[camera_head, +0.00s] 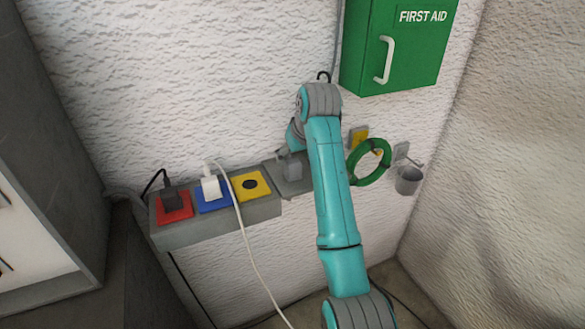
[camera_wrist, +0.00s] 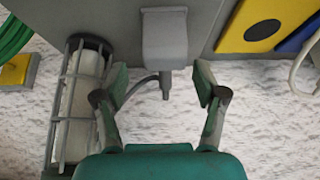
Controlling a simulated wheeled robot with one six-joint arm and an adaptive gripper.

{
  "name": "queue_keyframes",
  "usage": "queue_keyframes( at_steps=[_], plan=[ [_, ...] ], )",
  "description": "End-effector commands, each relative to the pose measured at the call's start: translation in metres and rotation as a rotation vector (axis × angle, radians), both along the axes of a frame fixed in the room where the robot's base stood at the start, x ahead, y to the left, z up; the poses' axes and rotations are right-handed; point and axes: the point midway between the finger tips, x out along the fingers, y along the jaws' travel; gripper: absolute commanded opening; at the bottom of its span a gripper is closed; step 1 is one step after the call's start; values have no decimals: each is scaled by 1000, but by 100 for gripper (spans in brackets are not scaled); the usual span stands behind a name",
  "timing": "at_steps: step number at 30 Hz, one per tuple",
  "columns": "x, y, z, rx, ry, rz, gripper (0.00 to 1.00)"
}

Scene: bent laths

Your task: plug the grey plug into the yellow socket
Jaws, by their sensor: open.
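The grey plug (camera_wrist: 165,38) sits on a grey surface at the top middle of the wrist view, its short dark cable end pointing down. In the head view the grey plug (camera_head: 291,167) is just left of my arm. My gripper (camera_wrist: 161,78) is open and empty, its fingertips apart on either side of the plug's cable end, short of the plug's body. The yellow socket (camera_head: 250,186) is empty, with a round dark recess; it also shows at the upper right of the wrist view (camera_wrist: 285,12). My arm hides most of my gripper in the head view.
Left of the yellow socket, a white plug (camera_head: 211,187) with a long hanging cable is in the blue socket, and a dark plug (camera_head: 172,199) is in the red one. A caged lamp (camera_wrist: 78,105) stands left of my gripper. A green hose coil (camera_head: 374,178) hangs right.

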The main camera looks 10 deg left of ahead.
Motion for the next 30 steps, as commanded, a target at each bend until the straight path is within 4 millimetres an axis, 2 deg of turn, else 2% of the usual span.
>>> queue_keyframes(
  at_steps=[4, 9, 21, 22, 23, 29, 30],
  plan=[
    [6, 12, -19, -1, 3, 2, 71],
    [14, 17, -34, 0, 2, 0, 71],
    [16, 18, -37, 0, 0, 0, 71],
    [16, 18, -37, 0, 0, 0, 68],
    [16, 18, -37, 0, 0, 0, 61],
    [16, 18, -37, 0, 0, 0, 11],
    [16, 18, -37, 0, 0, 0, 9]
  ],
)
